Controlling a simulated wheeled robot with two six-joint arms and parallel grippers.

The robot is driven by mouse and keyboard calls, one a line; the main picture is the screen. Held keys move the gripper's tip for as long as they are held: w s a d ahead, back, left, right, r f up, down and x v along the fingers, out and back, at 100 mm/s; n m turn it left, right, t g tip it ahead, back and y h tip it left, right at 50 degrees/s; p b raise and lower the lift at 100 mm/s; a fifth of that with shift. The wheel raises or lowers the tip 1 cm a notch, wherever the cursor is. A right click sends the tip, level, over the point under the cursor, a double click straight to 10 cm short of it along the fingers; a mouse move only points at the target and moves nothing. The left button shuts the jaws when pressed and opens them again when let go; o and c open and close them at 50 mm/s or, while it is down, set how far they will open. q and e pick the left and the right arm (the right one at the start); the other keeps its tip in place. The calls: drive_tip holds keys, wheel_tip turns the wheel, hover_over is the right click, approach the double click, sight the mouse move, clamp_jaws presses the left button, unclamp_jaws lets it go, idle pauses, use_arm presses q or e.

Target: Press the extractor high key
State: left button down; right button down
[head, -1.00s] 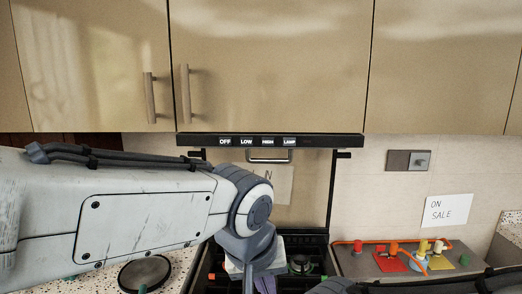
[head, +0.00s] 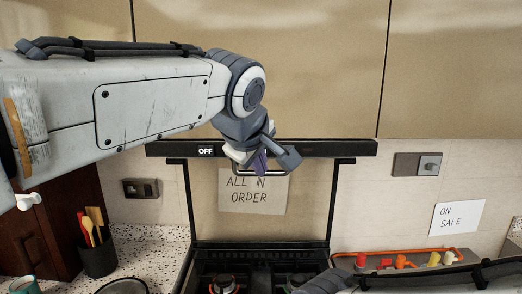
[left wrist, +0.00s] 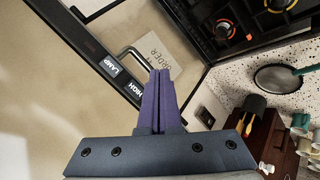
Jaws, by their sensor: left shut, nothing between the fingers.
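The extractor (head: 340,148) is a black bar under the wall cupboards. Its OFF key (head: 205,151) shows in the head view, while the other keys are hidden behind my left gripper. In the left wrist view the HIGH key (left wrist: 134,87) shows white letters beside the LAMP key (left wrist: 110,66). My left gripper (head: 263,162) is in front of the bar, shut and empty. In the left wrist view its purple fingers (left wrist: 160,74) are together, next to the HIGH key in the picture. I cannot tell whether they touch it. My right gripper is out of view.
A metal handle (left wrist: 127,55) sits beside the extractor keys. Below are a paper sign (head: 252,194) and a hob (head: 255,275). A wall switch (head: 418,166) and an ON SALE sign (head: 457,218) are to the right. Cupboard doors (head: 300,60) rise above the bar.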

use_arm(q)
drive_tip(key=w+p, duration=0.5)
drive_tip(key=w, duration=0.3)
drive_tip(key=shift+w+a, duration=0.35)
idle(2.0)
drive_tip(key=shift+w, duration=0.4)
drive_tip(key=shift+w, duration=0.35)
idle(0.5)
drive_tip(key=shift+s, duration=0.1)
drive_tip(key=shift+s+b, duration=0.35)
drive_tip(key=shift+s, duration=0.35)
